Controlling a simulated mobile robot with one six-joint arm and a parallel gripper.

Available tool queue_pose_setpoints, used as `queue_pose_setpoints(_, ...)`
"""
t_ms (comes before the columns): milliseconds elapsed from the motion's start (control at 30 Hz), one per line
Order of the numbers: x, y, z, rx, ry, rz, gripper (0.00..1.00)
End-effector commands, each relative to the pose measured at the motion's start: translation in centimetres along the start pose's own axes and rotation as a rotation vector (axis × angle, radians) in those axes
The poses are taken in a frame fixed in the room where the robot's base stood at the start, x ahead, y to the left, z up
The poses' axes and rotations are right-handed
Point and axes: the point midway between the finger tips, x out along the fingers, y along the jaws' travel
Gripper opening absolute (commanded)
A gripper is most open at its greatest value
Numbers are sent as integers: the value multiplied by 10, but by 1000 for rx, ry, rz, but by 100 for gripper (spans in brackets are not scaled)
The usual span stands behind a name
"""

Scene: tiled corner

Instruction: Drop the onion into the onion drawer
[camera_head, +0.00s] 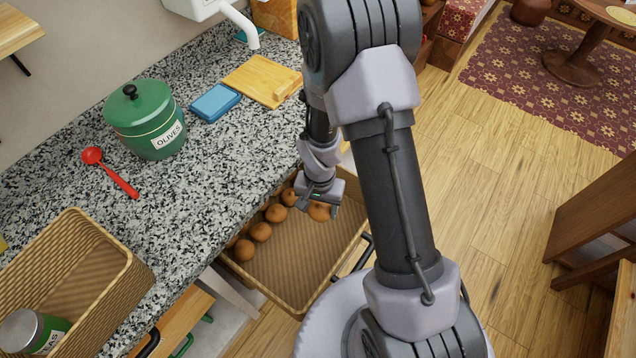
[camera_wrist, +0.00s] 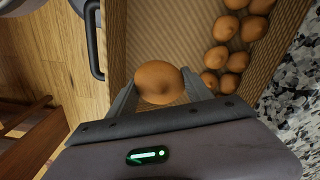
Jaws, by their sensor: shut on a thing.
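The onion (camera_wrist: 158,82) is brown and round, held between the two fingers of my gripper (camera_wrist: 160,92) in the wrist view. In the head view my gripper (camera_head: 318,206) is over the far part of the open drawer, and the onion (camera_head: 319,212) shows partly below it. The onion drawer (camera_head: 290,265) is a woven, basket-like drawer pulled out from under the counter. Several other onions (camera_head: 261,232) lie in it along the counter side; they also show at the upper right of the wrist view (camera_wrist: 228,55). The height of the held onion above the drawer floor is hard to tell.
The speckled counter (camera_head: 220,140) bears a green olives pot (camera_head: 146,118), a red ladle (camera_head: 112,174), a blue box (camera_head: 214,103), a wooden board (camera_head: 262,78) and a wicker basket (camera_head: 130,290) with a can (camera_head: 30,332). The drawer's near and right floor is bare.

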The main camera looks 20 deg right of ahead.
Motion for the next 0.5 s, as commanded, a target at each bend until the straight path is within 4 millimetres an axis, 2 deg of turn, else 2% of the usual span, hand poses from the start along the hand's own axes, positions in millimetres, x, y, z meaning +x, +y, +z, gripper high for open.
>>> queue_pose_setpoints(267,27,2,4,48,1,-1,12)
queue_pose_setpoints(500,64,2,4,46,0,0,12)
